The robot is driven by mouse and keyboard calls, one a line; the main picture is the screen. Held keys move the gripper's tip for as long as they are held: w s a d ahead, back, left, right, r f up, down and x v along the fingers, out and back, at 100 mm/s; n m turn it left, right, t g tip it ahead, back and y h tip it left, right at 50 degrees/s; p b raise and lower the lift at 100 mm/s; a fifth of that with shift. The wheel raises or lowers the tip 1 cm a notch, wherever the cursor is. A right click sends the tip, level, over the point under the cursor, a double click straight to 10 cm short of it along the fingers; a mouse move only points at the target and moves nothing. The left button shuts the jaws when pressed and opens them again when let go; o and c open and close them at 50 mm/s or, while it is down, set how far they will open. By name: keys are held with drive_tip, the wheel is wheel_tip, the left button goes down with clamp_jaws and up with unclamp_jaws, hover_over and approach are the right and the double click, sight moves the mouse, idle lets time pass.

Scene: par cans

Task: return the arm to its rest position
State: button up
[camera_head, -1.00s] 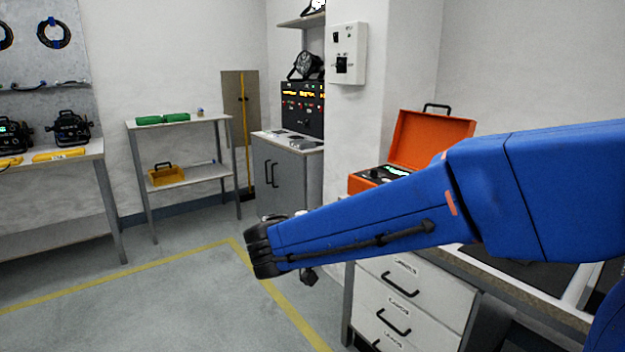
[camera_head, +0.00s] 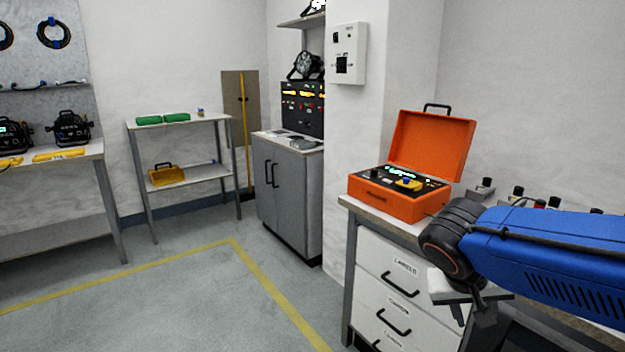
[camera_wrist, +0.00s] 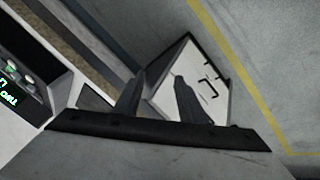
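My blue arm (camera_head: 560,255) reaches in from the right edge in the head view, bent at a black joint in front of the workbench. My gripper (camera_head: 474,316) hangs below that joint, in front of the drawers. In the wrist view, the two dark fingers of my gripper (camera_wrist: 156,88) stand apart with nothing held between them. Through the gap the white drawer unit (camera_wrist: 188,62) shows, with the floor beyond it.
An open orange case (camera_head: 385,205) with a control panel stands on the bench, left of my arm. White drawers (camera_head: 375,265) with black handles are under the bench top. A grey cabinet (camera_head: 290,200) stands further back. The floor (camera_head: 190,300) at left is clear, with yellow lines.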

drive_tip(key=s+a+f+n+t+y, duration=0.1)
drive_tip(key=s+a+f+n+y, duration=0.1)
drive_tip(key=s+y, duration=0.3)
drive_tip(key=shift+s+a+f+n+t, duration=0.25)
drive_tip(key=shift+s+f+n+t, duration=0.25)
drive_tip(key=shift+s, duration=1.1)
